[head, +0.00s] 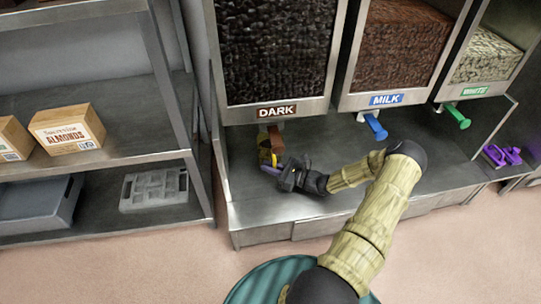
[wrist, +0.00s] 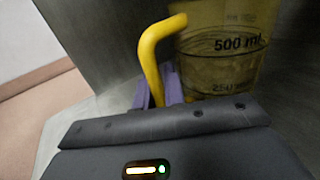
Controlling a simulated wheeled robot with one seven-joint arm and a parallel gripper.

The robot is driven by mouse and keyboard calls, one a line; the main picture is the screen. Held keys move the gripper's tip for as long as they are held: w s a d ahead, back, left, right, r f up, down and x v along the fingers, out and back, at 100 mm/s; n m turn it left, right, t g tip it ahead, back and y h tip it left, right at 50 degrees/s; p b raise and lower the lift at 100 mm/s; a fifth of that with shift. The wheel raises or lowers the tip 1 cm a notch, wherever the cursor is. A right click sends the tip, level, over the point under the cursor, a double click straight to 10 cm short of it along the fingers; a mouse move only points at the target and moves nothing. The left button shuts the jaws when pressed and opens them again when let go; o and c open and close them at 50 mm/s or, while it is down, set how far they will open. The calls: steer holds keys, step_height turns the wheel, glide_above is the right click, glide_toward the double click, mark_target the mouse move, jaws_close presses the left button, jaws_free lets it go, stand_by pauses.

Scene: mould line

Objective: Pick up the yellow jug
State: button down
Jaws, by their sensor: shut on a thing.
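The yellow jug (head: 263,147) stands at the back of the steel counter below the dispenser marked DARK, partly hidden by my gripper (head: 275,170). In the wrist view the jug (wrist: 228,55) is see-through with a 500 ml mark, and its solid yellow handle (wrist: 150,52) faces my gripper. The purple fingers of my gripper (wrist: 160,90) are shut on the lower part of the handle. The jug's base is hidden behind my gripper's body in the wrist view.
The DARK dispenser (head: 277,55) hangs over the jug, with its brown lever (head: 276,138) close by. The MILK (head: 400,50) and WHITE (head: 485,55) dispensers are to the right. A shelf rack (head: 165,75) with almond boxes (head: 68,129) stands left. The counter's front is bare.

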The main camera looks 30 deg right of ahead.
steer(key=shift+r, duration=0.15)
steer(key=shift+r+p, duration=0.6)
steer(key=shift+p, duration=0.05)
step_height(320, 180, up, 3)
steer(key=p, duration=0.2)
steer(key=shift+f+p, duration=0.15)
steer(key=shift+p, duration=0.15)
steer(key=p+v, duration=0.3)
steer(key=v, duration=0.5)
steer(key=p+v, duration=0.3)
steer(key=v, duration=0.6)
steer(key=shift+f+p, duration=0.25)
steer(key=shift+p, duration=0.1)
steer(key=shift+s+d+f, duration=0.1)
steer(key=shift+s+d, duration=0.25)
steer(key=shift+d, duration=0.05)
steer(key=shift+s, duration=0.1)
